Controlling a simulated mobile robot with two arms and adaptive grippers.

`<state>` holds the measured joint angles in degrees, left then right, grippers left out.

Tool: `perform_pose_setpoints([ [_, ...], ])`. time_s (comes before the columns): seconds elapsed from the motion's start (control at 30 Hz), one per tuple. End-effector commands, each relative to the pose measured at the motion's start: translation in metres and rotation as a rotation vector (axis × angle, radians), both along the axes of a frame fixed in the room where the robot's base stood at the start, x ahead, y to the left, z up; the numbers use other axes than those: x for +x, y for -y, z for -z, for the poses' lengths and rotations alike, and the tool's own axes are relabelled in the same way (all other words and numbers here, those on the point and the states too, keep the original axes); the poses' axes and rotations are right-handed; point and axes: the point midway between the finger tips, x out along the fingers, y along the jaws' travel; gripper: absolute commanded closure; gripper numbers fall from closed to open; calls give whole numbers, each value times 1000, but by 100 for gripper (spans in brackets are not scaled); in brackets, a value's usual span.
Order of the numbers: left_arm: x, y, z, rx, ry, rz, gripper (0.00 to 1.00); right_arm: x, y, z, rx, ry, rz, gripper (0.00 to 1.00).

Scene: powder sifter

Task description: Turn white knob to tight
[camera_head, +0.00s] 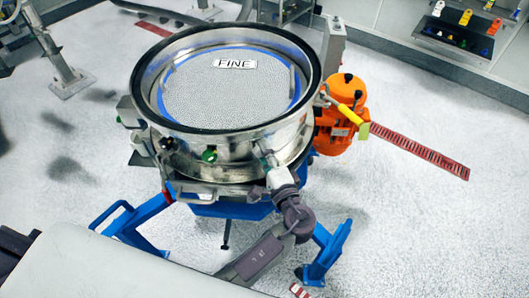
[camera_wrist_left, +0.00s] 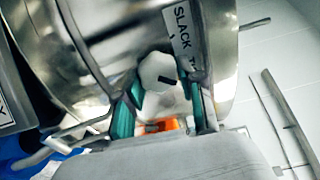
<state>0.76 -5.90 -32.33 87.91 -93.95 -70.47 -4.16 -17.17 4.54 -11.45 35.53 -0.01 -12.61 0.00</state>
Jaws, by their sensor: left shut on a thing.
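The white knob (camera_wrist_left: 157,72) is a faceted, light grey-white knob on the side of the steel sifter drum in the left wrist view. A dark mark shows on its lower face. My left gripper (camera_wrist_left: 160,98) has its teal-padded fingers on either side of the knob and is shut on it. A white label (camera_wrist_left: 183,38) reading "SLACK T…" is beside the knob, partly covered by the right finger. In the head view my left gripper (camera_head: 268,162) is at the front of the drum and hides the knob. My right gripper is not in view.
The round sifter (camera_head: 190,148) holds a mesh marked "FINE" and stands on a blue frame (camera_head: 326,255). An orange motor (camera_head: 341,92) with a yellow handle is at its right. A red strip (camera_head: 420,152) lies on the pale floor. A tool board (camera_head: 462,30) is at back right.

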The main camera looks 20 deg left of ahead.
Motion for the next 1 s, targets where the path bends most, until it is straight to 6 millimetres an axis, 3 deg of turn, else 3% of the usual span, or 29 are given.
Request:
perform_pose_setpoints([
  [0.03, 1, 0, -2, 2, 5, 0, 58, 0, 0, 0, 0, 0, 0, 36],
  [0.17, 1, 0, -2, 0, 4, 0, 37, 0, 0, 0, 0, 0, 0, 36],
  [0.53, -3, 3, 0, -1, 1, 1, 36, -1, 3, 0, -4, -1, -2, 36],
  [1.0, -55, 43, 0, -2, 1, 1, 36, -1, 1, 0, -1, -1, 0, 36],
])
